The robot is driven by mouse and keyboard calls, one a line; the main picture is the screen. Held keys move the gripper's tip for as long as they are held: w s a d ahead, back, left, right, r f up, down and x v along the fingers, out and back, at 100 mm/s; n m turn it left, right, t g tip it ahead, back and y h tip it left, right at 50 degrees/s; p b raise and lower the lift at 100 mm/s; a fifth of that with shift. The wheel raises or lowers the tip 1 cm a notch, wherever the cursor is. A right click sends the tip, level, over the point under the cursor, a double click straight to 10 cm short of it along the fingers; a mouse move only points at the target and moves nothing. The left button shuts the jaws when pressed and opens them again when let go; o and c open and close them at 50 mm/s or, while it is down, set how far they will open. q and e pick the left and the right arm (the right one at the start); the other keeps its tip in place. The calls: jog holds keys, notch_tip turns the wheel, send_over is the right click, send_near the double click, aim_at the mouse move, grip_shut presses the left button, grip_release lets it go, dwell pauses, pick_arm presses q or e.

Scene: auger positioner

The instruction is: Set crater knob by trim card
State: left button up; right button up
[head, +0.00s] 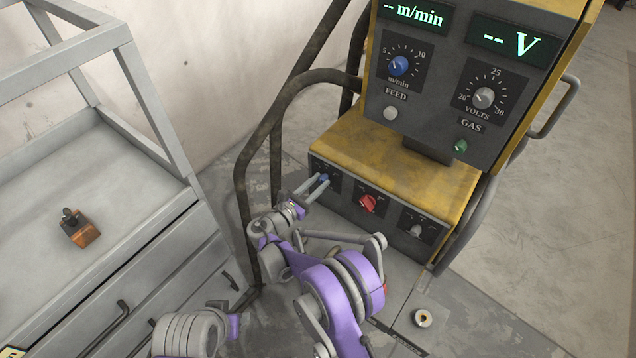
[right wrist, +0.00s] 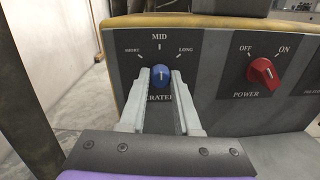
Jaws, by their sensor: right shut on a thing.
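The crater knob (right wrist: 161,77) is blue and sits on the front panel of the yellow welder. Its white mark points up, toward MID, between SHORT and LONG. My right gripper (right wrist: 161,84) is shut on the crater knob, one finger on each side, and covers part of the CRATER label. In the head view my right gripper (head: 319,187) reaches the small blue knob (head: 324,178) at the left end of the lower panel. A yellow card (head: 12,352) shows only partly at the bottom left corner; I cannot read it. My left gripper is not in view.
A red power knob (head: 367,204) and a grey knob (head: 415,230) sit right of the crater knob. Above are the blue feed knob (head: 399,66) and grey volts knob (head: 483,98). A dark tube frame (head: 244,190) stands left. A grey cart (head: 140,170) holds an orange-brown object (head: 80,231).

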grip_shut()
jog(key=m, duration=0.4)
jog(key=shift+m, duration=0.3)
jog(key=m, duration=0.4)
jog(key=shift+d+r+m+y, duration=0.1)
jog(key=shift+m+y, duration=0.3)
dwell(0.4)
jog(key=o, duration=0.6)
grip_release()
